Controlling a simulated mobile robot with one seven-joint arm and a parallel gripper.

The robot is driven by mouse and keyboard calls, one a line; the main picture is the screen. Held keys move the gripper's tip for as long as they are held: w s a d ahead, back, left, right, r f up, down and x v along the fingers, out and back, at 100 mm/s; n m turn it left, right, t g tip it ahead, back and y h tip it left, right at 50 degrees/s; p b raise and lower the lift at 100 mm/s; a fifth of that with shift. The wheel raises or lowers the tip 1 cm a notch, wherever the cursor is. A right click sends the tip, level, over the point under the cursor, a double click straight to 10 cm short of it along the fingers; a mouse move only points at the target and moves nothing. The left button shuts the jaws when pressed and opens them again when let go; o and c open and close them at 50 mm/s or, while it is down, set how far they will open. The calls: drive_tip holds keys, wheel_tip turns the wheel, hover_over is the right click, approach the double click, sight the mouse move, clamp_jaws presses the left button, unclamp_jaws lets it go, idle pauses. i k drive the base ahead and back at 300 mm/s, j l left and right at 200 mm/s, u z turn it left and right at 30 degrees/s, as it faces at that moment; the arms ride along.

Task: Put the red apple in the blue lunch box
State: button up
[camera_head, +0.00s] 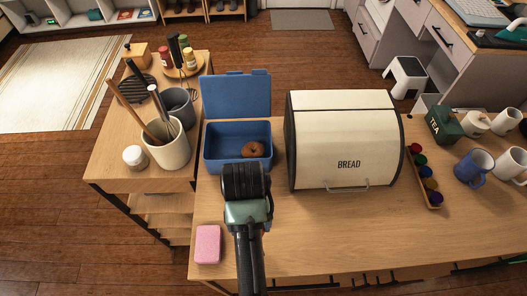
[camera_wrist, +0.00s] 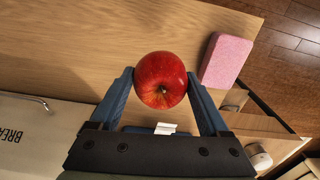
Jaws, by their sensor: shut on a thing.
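The red apple (camera_wrist: 161,80) sits between the two blue fingers of my gripper (camera_wrist: 160,78) in the wrist view, with a finger against each side. My gripper is shut on it, with table wood visible behind. In the head view the apple and fingers are hidden by my arm's end. The blue lunch box (camera_head: 213,166) stands open on the table, its lid (camera_head: 236,95) raised at the back. A brown donut (camera_head: 254,149) lies in its right part; the left part looks empty. My arm's end is just in front of the box's right half.
A cream bread box (camera_head: 345,150) stands close to the right of the lunch box. A utensil crock (camera_head: 168,145) and a grey pot (camera_head: 178,104) are to the left. A pink sponge (camera_head: 208,244) lies near the front left edge. The front right table is clear.

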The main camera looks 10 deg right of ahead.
sight(225, 154)
drive_tip(key=j+z, duration=0.25)
drive_tip(key=z, duration=0.25)
drive_tip(key=i+j+z, duration=0.1)
drive_tip(key=j+z, duration=0.15)
drive_tip(key=z, duration=0.2)
drive_tip(key=j+z, duration=0.2)
drive_tip(key=z, duration=0.3)
drive_tip(key=k+j+z, duration=0.1)
drive_tip(key=j, duration=0.3)
drive_tip(key=k+j+z, duration=0.1)
drive_tip(key=j, duration=0.35)
drive_tip(key=k+j+z, duration=0.15)
drive_tip(key=j, duration=0.2)
drive_tip(key=k+j+z, duration=0.1)
drive_tip(key=j, duration=0.3)
drive_tip(key=i+j, duration=0.2)
drive_tip(key=i, duration=0.2)
